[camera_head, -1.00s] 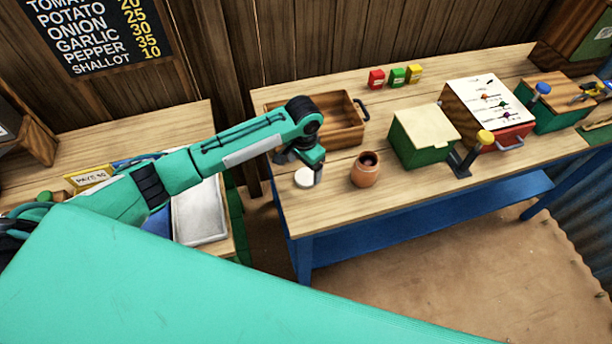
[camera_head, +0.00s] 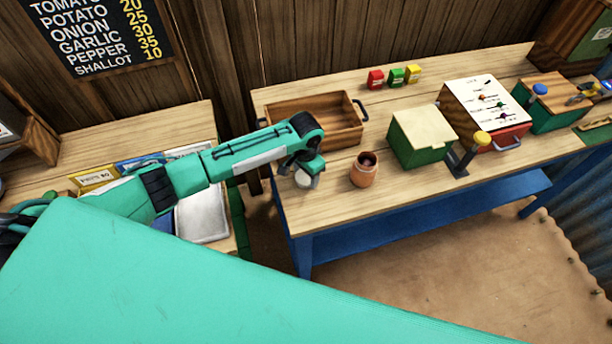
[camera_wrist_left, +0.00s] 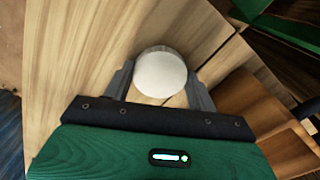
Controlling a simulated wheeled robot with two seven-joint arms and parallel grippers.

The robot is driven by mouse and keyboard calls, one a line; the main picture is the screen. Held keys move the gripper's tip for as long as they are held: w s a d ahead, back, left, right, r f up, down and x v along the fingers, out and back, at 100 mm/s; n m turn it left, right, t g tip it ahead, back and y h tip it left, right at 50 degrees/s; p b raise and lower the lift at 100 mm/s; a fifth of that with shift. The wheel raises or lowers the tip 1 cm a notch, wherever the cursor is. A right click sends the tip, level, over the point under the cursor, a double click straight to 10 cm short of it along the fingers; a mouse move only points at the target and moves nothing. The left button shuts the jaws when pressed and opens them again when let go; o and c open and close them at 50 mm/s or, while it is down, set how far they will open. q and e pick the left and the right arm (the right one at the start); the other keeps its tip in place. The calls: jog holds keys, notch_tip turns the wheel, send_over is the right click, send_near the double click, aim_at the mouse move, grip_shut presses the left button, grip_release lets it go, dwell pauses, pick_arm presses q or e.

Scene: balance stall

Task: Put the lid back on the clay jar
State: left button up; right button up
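The clay jar (camera_head: 364,176) stands upright and open on the table, its dark mouth showing. The round white lid (camera_head: 303,181) is left of the jar near the table's left front edge, partly hidden by my gripper. My left gripper (camera_head: 309,176) points down over the lid. In the left wrist view the lid (camera_wrist_left: 160,74) lies between the two spread fingers of the gripper (camera_wrist_left: 160,68), close to both; I cannot make out firm contact. The lid seems to be at table height. My right gripper is not in view.
A wooden tray (camera_head: 340,136) lies behind the lid and jar. A green box with a pale lid (camera_head: 424,150) stands right of the jar, with a yellow-knobbed lever (camera_head: 482,138) beside it. Small red, green and yellow boxes stand at the back.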

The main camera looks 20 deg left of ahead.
aim_at(306, 176)
pick_arm(q)
jog(key=shift+c, duration=0.6)
jog(key=shift+r, duration=0.55)
notch_tip(306, 176, up, 19)
jog(key=b, duration=0.4)
